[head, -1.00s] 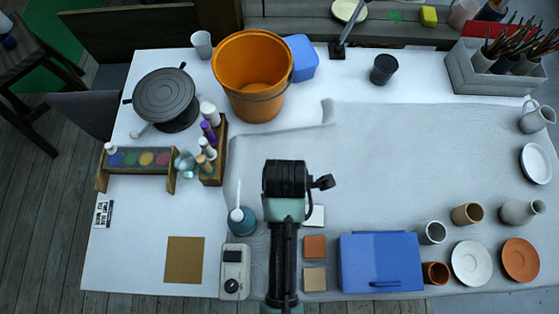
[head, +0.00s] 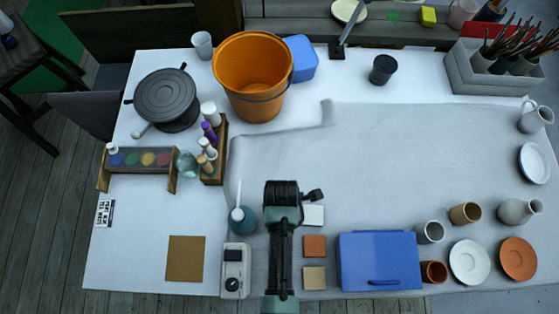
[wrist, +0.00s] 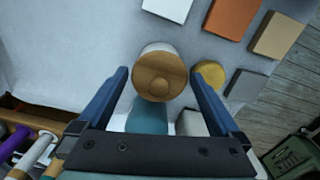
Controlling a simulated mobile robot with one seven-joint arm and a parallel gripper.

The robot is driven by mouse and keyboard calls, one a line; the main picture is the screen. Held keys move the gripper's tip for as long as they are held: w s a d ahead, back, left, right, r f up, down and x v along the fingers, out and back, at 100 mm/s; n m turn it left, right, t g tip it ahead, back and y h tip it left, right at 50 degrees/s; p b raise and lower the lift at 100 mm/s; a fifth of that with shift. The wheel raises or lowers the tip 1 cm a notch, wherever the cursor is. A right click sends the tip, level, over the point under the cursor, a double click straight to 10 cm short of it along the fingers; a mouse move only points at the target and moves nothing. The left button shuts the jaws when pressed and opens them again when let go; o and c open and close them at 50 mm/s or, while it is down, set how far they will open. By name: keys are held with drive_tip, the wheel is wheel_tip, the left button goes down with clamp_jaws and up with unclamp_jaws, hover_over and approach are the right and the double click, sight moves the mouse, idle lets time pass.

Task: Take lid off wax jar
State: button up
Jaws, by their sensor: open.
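In the wrist view, a pale jar (wrist: 151,48) with a round brown wooden lid (wrist: 150,72) and a small knob is seen from above; I take it to be the wax jar. The lid is on the jar. My gripper (wrist: 160,77) is open, with one blue finger on each side of the lid and gaps visible on both sides. I cannot tell how far above the lid the fingertips are. In the head view my arm hides the jar and the fingers.
A yellow disc (wrist: 208,75) and sample tiles (head: 315,246) lie nearby. A blue box (head: 379,262) is to the right. The cloth beyond my arm is clear.

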drive_tip(key=c, duration=1.1)
drive_tip(key=shift+o, duration=0.2)
drive_tip(key=shift+r, duration=0.15)
